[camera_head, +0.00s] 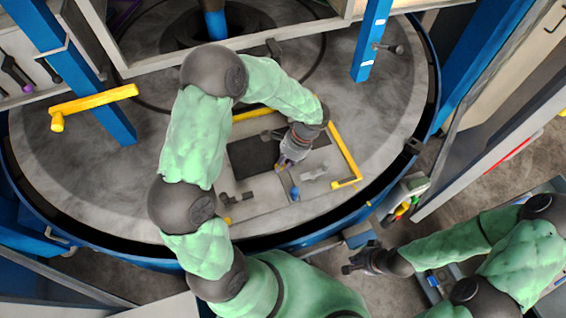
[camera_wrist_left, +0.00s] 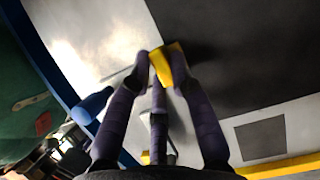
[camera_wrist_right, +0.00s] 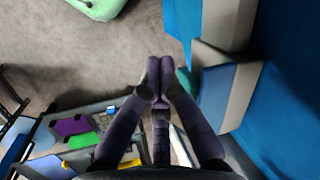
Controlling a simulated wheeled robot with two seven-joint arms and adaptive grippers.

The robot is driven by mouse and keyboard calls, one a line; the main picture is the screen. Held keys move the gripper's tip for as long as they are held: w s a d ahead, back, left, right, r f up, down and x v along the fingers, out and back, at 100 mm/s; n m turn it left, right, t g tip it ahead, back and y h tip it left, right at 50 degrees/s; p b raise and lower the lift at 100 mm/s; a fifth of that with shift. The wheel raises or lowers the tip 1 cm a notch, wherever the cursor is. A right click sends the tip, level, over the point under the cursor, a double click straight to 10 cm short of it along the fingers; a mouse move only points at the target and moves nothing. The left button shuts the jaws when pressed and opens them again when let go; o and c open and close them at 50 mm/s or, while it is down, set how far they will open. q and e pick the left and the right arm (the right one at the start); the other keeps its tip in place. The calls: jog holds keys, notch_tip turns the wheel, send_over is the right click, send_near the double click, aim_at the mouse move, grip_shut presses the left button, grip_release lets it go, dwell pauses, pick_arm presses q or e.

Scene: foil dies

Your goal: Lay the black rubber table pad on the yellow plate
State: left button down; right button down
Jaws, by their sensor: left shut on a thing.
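The black pad (camera_head: 247,158) is a dark, flat sheet on a pale plate (camera_head: 322,158) with yellow strips (camera_head: 344,150) along two sides. It fills the upper right of the left wrist view (camera_wrist_left: 250,45). My left gripper (camera_head: 284,163) is at the pad's right edge. In the left wrist view its fingertips (camera_wrist_left: 160,62) are shut on a small yellow piece at the pad's edge. I cannot tell whether this piece is joined to the pad. My right gripper (camera_head: 350,266) is outside the round table, its fingertips (camera_wrist_right: 160,68) together and empty.
The round grey table (camera_head: 385,105) has a raised blue rim. Small metal parts (camera_head: 314,174) and a dark clamp-like part (camera_head: 235,199) lie near the pad. A yellow handle (camera_head: 95,103) and blue posts (camera_head: 371,40) stand around. Grey floor is open beneath my right gripper.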

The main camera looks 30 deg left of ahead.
pick_arm(q)
jog(key=shift+f+b, duration=0.9)
jog(key=shift+f, duration=0.3)
dwell(0.6)
jog(key=c, duration=1)
grip_release()
jog(key=shift+c, duration=0.2)
jog(key=v, duration=1.2)
